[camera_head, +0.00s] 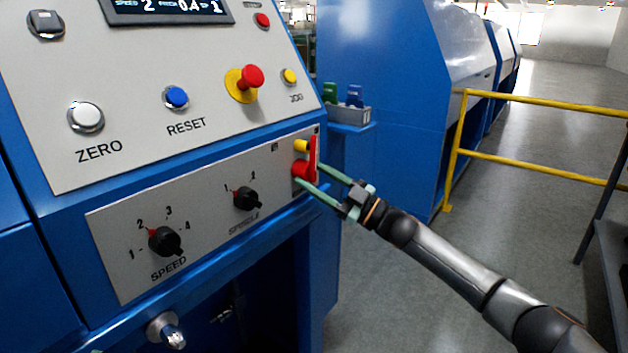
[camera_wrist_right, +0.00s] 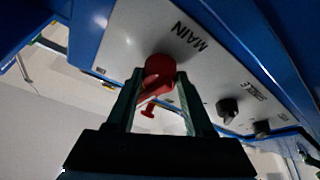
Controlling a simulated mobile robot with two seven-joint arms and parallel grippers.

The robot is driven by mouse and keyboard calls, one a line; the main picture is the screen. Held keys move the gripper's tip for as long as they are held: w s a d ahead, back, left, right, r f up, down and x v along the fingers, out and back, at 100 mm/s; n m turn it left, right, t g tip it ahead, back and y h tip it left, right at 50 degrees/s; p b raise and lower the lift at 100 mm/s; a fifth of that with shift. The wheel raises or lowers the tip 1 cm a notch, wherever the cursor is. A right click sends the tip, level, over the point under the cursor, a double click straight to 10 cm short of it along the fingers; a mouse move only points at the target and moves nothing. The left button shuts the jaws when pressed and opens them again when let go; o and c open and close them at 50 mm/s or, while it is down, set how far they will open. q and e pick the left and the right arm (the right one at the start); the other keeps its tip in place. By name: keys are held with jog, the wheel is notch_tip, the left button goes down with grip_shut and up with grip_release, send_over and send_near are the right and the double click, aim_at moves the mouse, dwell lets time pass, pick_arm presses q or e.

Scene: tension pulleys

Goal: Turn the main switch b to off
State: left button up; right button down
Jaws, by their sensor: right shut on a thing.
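The main switch, with a red handle (camera_head: 312,157) and yellow part (camera_head: 300,146), sits at the right end of the lower grey panel in the head view. In the right wrist view its red knob (camera_wrist_right: 158,72) shows beside the "MAIN" label. My right gripper (camera_head: 309,174) reaches the switch from the right, its two green fingers on either side of the red part. In the wrist view the right gripper (camera_wrist_right: 158,84) is shut on the red knob. The switch's off marking cannot be read. My left gripper is not in view.
Left of the switch are the spindle knob (camera_head: 246,198) and speed knob (camera_head: 165,241). Above are the red emergency button (camera_head: 252,77), the blue reset button (camera_head: 176,97) and the white zero button (camera_head: 86,117). A yellow railing (camera_head: 540,104) stands at the right over open floor.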

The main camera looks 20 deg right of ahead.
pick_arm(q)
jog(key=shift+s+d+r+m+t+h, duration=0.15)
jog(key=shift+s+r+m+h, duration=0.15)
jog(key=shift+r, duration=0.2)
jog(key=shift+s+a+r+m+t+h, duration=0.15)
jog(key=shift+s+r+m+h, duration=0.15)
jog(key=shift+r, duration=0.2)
pick_arm(e)
jog(key=shift+w+d+r+n+g+y, duration=0.1)
jog(key=shift+n+g, duration=0.8)
jog(key=shift+n, duration=1.15)
jog(key=shift+w+d+r+n+g+y, duration=0.1)
jog(key=shift+n+g, duration=0.8)
jog(key=shift+n, duration=1.1)
jog(key=shift+d+r+n+g+y, duration=0.1)
jog(key=shift+n+g, duration=0.8)
jog(key=shift+n, duration=1.15)
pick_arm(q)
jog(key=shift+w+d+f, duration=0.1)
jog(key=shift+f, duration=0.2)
pick_arm(e)
jog(key=shift+c, duration=1.8)
grip_release()
jog(key=shift+o, duration=0.4)
jog(key=shift+r, duration=0.1)
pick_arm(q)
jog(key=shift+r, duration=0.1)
pick_arm(e)
jog(key=shift+r, duration=0.1)
